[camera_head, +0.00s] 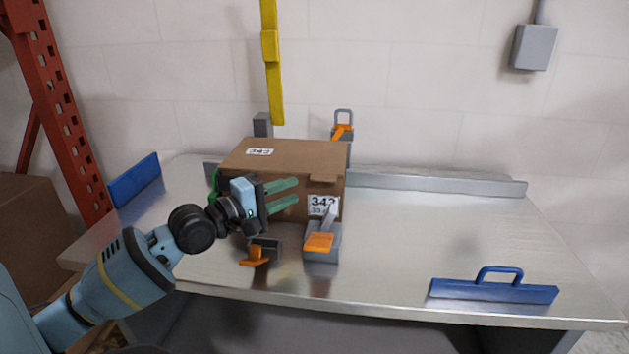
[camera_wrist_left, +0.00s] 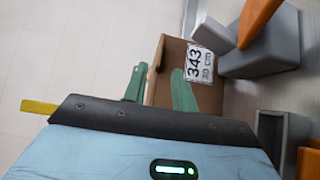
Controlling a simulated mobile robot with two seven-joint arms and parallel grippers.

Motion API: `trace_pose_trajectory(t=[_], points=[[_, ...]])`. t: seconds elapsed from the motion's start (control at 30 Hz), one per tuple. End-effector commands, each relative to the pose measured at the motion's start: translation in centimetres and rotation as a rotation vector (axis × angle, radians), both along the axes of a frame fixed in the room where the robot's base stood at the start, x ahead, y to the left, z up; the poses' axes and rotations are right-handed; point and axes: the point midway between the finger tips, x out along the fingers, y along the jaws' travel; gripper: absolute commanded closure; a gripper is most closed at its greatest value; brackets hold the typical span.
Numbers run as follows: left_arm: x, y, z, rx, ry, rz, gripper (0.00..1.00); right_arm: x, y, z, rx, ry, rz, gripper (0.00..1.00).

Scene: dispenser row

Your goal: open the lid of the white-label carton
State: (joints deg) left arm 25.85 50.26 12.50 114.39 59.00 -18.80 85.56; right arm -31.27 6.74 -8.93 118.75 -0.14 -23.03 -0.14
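The brown white-label carton (camera_head: 290,158) stands on the metal table with its lid shut. One white label marked 343 is on its top and another (camera_head: 323,204) is on its front. A small tab shows at the lid's front right edge. My left gripper (camera_head: 298,193) is in front of the carton's front face, fingers pointing right, open and empty. In the left wrist view the two green fingers (camera_wrist_left: 158,88) are apart, with part of the carton (camera_wrist_left: 171,62) beyond them. I cannot tell whether they touch it. My right gripper is not in view.
Grey clamps with orange handles stand at the carton's front right (camera_head: 322,243), front left (camera_head: 262,250) and back (camera_head: 342,130). A yellow strap (camera_head: 270,60) hangs behind. The table's right side is mostly clear.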

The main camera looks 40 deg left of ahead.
Motion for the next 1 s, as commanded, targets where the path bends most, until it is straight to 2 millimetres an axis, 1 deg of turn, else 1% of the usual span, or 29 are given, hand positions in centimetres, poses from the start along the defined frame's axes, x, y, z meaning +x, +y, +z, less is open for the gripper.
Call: trace_pose_trajectory(t=[0.07, 0.23, 0.6, 0.8, 1.0], points=[[0.5, -0.1, 0.0, -0.002, -0.001, 0.001, 0.73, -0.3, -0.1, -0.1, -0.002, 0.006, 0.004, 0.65], [2.1, -0.4, 0.1, -0.001, -0.003, 0.001, 0.73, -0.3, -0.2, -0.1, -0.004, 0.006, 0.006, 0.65], [6.0, -1.4, 0.0, -0.001, -0.001, 0.000, 0.73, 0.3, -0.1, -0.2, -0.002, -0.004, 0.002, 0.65], [7.1, -1.6, 0.0, 0.000, 0.000, 0.001, 0.73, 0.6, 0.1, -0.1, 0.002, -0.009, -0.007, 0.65], [7.4, -1.7, 0.0, 0.000, 0.000, 0.000, 0.73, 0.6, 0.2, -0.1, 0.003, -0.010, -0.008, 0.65]])
